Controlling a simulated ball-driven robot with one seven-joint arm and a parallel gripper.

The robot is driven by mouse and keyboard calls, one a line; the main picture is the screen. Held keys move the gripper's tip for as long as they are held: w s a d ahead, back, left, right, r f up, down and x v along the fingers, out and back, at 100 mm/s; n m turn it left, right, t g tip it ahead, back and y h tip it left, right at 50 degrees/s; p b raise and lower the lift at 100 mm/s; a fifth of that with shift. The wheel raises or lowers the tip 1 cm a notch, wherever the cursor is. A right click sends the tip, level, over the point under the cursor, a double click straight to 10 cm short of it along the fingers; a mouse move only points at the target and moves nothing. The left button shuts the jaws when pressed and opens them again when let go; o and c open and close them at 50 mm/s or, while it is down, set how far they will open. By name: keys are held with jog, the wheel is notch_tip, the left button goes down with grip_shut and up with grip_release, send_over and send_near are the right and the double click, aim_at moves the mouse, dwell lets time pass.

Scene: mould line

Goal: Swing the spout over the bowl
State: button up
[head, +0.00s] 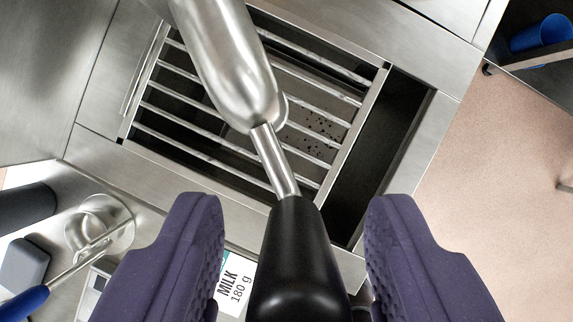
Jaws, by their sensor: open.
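The spout (230,65) is a thick polished metal tube coming in from the top of the head view. A thin metal rod joins it to a black handle (297,255). My gripper (297,205) is open, with one purple finger on each side of the black handle. There is a visible gap on both sides in this view. How far the handle reaches between the fingers in depth is hard to tell. I cannot make out a bowl for certain. The lower end of the handle is cut off by the frame.
A metal grate (320,125) over a dark pit lies below the spout. At lower left are a small steel dish (122,220), a blue-handled tool (25,302) and a grey block (25,262). A milk label (234,285) shows behind the left finger. A blue cup (540,33) is at upper right.

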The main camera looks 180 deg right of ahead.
jog(key=shift+x, duration=1)
jog(key=shift+r, duration=0.1)
grip_shut()
jog(key=shift+d, duration=0.1)
